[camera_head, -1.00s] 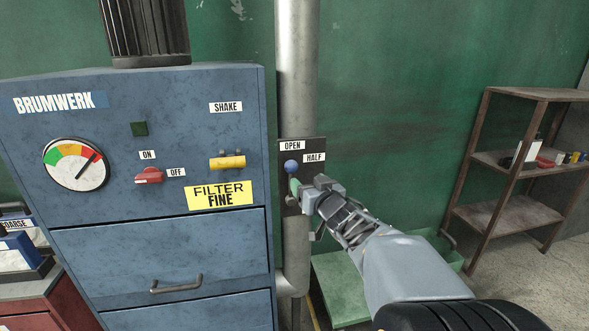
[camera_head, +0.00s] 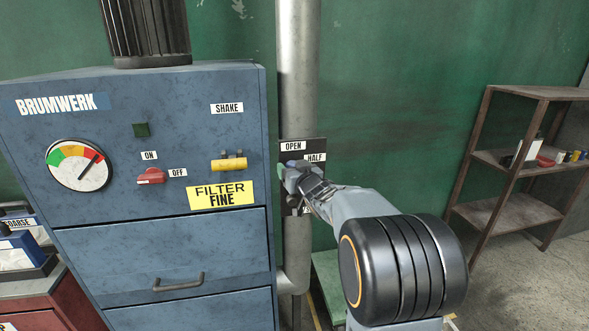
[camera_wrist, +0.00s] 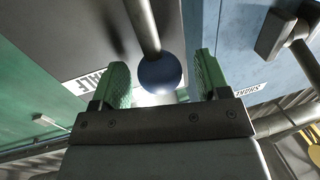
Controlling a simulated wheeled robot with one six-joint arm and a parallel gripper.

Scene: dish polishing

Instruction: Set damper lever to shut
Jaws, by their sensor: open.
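The damper lever shows in the wrist view as a metal rod with a blue ball knob (camera_wrist: 160,74) at its end. My gripper (camera_wrist: 165,82) is open, with one green finger on each side of the knob and gaps to both. In the head view my gripper (camera_head: 291,168) is in front of the dark damper plate (camera_head: 318,146) on the pipe and hides the knob. The plate's OPEN label (camera_head: 292,146) and HALF label (camera_head: 315,157) show. The lower part of the plate is mostly hidden by my arm.
A blue BRUMWERK cabinet (camera_head: 110,240) stands just left of the pipe (camera_head: 298,80). On it are a red switch (camera_head: 150,176) and a yellow SHAKE handle (camera_head: 229,165). A rusty shelf (camera_head: 480,215) stands at right, with bare wall between.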

